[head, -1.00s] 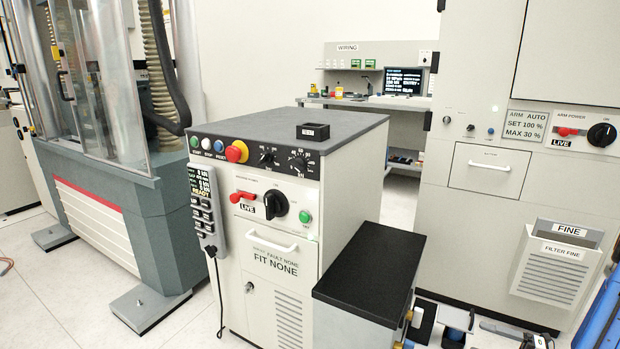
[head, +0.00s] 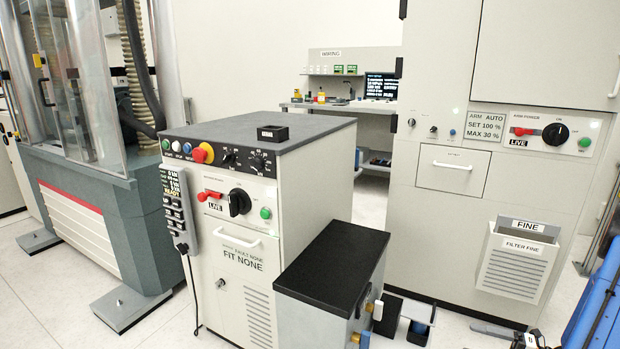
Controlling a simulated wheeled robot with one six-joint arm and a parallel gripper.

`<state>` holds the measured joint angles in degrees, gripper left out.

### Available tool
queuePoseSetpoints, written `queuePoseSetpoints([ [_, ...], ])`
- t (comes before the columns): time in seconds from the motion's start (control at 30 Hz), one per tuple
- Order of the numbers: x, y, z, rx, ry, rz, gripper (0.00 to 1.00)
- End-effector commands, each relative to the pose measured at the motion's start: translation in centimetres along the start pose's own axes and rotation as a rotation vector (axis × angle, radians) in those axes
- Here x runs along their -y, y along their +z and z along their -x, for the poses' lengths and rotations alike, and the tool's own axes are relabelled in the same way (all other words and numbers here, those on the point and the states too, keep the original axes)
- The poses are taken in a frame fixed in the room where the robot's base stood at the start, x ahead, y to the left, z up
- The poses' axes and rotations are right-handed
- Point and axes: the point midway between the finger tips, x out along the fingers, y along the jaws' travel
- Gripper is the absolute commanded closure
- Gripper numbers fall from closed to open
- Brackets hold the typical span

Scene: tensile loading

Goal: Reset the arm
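The tall grey arm cabinet (head: 450,190) stands at the right. Its display plate (head: 486,126) reads "ARM AUTO, SET 100 %, MAX 30 %". Beside it is the arm power panel (head: 556,133), with a red lever (head: 523,131) over a "LIVE" label, a black rotary knob (head: 555,132) and a green button (head: 584,142). A small blue button (head: 452,132) and two other small controls sit left of the display plate.
The machine console (head: 240,220) stands in the middle, its panel reading "FIT NONE". A black-topped box (head: 335,265) is in front of it. The glass-fronted testing machine (head: 85,180) is at left. A wiring bench (head: 345,104) stands behind. Blue parts (head: 597,315) fill the lower right corner.

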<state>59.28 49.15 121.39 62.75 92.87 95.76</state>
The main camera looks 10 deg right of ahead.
Motion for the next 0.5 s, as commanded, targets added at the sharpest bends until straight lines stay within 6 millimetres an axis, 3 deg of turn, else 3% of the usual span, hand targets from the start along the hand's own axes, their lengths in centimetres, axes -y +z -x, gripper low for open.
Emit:
queuePoseSetpoints([
  [0.5,-5.3,-2.1,-4.6,-0.196,-0.104,0.259,0.19],
])
